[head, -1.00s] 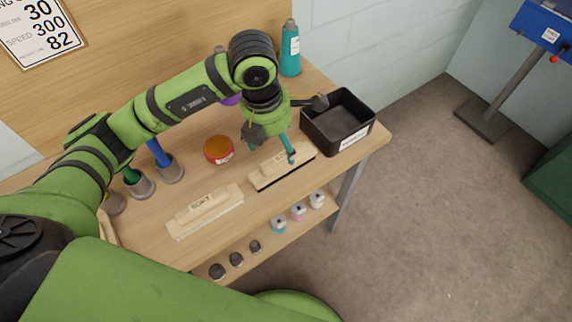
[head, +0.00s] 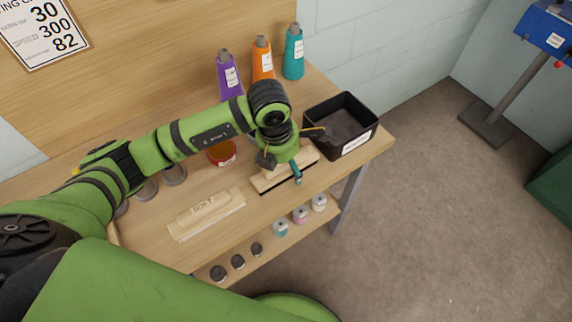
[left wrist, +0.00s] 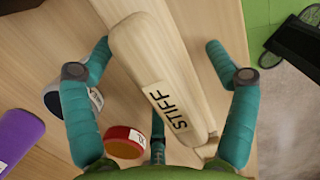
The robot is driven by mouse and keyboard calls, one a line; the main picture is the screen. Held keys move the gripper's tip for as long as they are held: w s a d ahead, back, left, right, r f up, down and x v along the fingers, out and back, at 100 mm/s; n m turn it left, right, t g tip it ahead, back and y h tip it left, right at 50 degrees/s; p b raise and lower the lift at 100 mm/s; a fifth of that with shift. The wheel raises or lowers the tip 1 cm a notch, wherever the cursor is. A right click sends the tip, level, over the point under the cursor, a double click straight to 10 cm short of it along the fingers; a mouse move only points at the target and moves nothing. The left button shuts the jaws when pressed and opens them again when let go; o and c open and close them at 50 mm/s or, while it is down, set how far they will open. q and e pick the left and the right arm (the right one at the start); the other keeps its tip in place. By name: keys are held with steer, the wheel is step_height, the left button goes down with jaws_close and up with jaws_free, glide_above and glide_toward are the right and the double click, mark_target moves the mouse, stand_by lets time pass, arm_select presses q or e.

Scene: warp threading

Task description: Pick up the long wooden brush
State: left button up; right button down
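A long wooden brush labelled STIFF (head: 268,183) lies near the table's front right, partly hidden under my left gripper (head: 292,160). In the left wrist view, the brush's pale handle (left wrist: 158,65) runs between the spread teal fingers of the left gripper (left wrist: 158,47). The fingers stand apart on both sides of the handle, with visible gaps, so the gripper is open and empty. Another wooden brush, labelled SOFT (head: 207,212), lies to the left on the table. My right gripper is not in view.
A black bin (head: 341,126) stands just right of the STIFF brush. A red round container (head: 221,154) is behind it to the left. Purple (head: 228,76), orange (head: 262,60) and teal (head: 293,52) bottles stand at the back. Small jars (head: 300,214) sit on the lower shelf.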

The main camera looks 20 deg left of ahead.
arm_select(q)
steer(key=c, duration=1.1)
steer(key=shift+r, duration=0.5)
step_height(320, 180, up, 3)
steer(key=shift+w+f+b, duration=0.1)
steer(key=shift+f+b, duration=0.05)
steer(key=shift+b, duration=0.35)
steer(key=s+d+r, duration=0.4)
steer(key=d, duration=0.1)
steer(key=s+d+r+b, duration=0.1)
steer(key=s+d+r, duration=0.1)
steer(key=d+r, duration=0.1)
steer(key=shift+s+d, duration=0.2)
steer(key=shift+s, duration=0.2)
steer(key=shift+c, duration=0.2)
steer(key=shift+s+d+r, duration=0.2)
steer(key=shift+s+d, duration=0.15)
steer(key=shift+s, duration=0.05)
